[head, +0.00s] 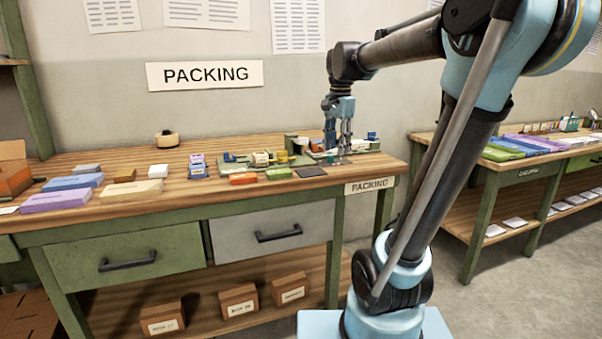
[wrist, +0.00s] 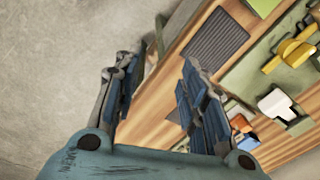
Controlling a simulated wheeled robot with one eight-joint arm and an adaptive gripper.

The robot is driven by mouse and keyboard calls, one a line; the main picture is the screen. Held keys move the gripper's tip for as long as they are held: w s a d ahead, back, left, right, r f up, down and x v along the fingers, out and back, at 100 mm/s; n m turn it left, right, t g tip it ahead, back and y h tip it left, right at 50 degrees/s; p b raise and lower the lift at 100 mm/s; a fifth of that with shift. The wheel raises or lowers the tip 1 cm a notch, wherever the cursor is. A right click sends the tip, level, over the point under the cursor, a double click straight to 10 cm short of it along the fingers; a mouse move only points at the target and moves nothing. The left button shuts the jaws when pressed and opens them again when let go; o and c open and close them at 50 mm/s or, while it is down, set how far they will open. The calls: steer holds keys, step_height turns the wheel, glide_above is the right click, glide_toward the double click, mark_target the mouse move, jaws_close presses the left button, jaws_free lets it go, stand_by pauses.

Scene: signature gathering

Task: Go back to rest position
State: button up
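My gripper (head: 338,148) points down at the right end of the packing table (head: 150,206), beside a cluster of small tools. In the wrist view my gripper (wrist: 160,65) has its two fingers spread apart, with nothing seen between them. The table's edge and the floor lie below the gap between them. A dark ridged pad (wrist: 215,42) lies on the table just past the right finger; it also shows in the head view (head: 311,171). Whether the fingertips touch anything cannot be told.
A yellow tool (wrist: 293,52) and white piece (wrist: 276,105) sit right of my fingers. A second table (head: 505,170) stands right, across open floor.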

steer(key=s+d+f+n, duration=0.4)
steer(key=s+f+n, duration=0.1)
steer(key=s+f, duration=0.5)
steer(key=s+d+f+n+t, duration=0.1)
steer(key=s+d+f+n, duration=0.2)
steer(key=s+f, duration=0.8)
step_height(320, 180, down, 3)
steer(key=shift+d+n+t, duration=0.3)
steer(key=shift+d+n, duration=0.05)
steer(key=shift+n, duration=0.65)
steer(key=shift+s, duration=0.1)
steer(key=shift+w+f, duration=0.2)
steer(key=shift+w, duration=0.25)
steer(key=shift+c, duration=1)
